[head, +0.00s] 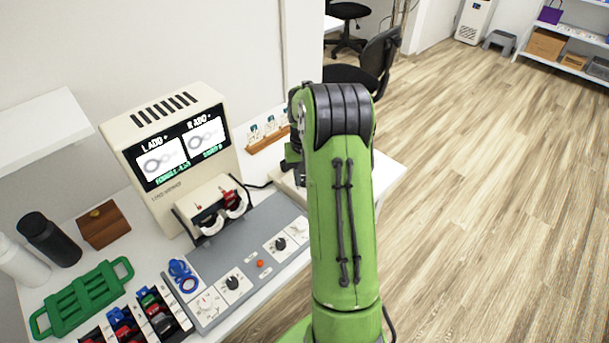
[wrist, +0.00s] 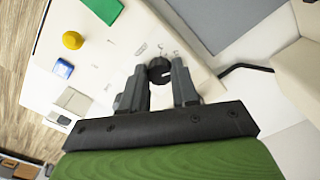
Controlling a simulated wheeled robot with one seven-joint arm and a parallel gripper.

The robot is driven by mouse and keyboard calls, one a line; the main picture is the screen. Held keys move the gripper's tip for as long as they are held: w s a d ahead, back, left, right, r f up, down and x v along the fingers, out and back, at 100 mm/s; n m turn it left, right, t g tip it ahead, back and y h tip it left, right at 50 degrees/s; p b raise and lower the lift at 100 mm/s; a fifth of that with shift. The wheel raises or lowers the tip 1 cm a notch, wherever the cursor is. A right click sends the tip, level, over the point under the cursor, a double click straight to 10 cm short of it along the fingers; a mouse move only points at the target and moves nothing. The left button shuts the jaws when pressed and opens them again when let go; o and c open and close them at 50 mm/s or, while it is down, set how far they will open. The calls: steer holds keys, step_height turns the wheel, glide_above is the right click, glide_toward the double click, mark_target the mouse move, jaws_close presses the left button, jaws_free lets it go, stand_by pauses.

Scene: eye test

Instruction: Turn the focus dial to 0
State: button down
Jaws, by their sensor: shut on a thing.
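In the wrist view, a black round dial (wrist: 159,75) with a pale pointer line stands on a cream surface. My gripper (wrist: 160,67) is shut on this dial, with one finger on each side of it. The marks around the dial are too small to read, so I cannot tell its setting or name. In the head view my green arm hides the dial. The cream machine (head: 170,108) has a screen (head: 181,148) with two panes, "L ADD" and "R ADD", each with grey ring shapes. The green text under them is too small to read surely.
A grey control panel (head: 252,237) with several knobs lies before the machine. A green rack (head: 80,297), a black bottle (head: 48,239) and a brown box (head: 103,226) stand left. A black cable (wrist: 245,67) runs near my gripper.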

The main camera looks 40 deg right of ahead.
steer(key=shift+m, duration=0.4)
steer(key=m+p, duration=0.1)
steer(key=m, duration=0.4)
steer(key=shift+m+p, duration=0.3)
steer(key=shift+p, duration=0.05)
steer(key=m, duration=0.6)
steer(key=shift+m+p, duration=0.3)
steer(key=shift+p, duration=0.1)
steer(key=c, duration=0.8)
jaws_free()
steer(key=shift+c, duration=0.2)
step_height(320, 180, up, 16)
steer(key=p, duration=0.3)
steer(key=shift+p, duration=0.4)
steer(key=shift+f, duration=0.1)
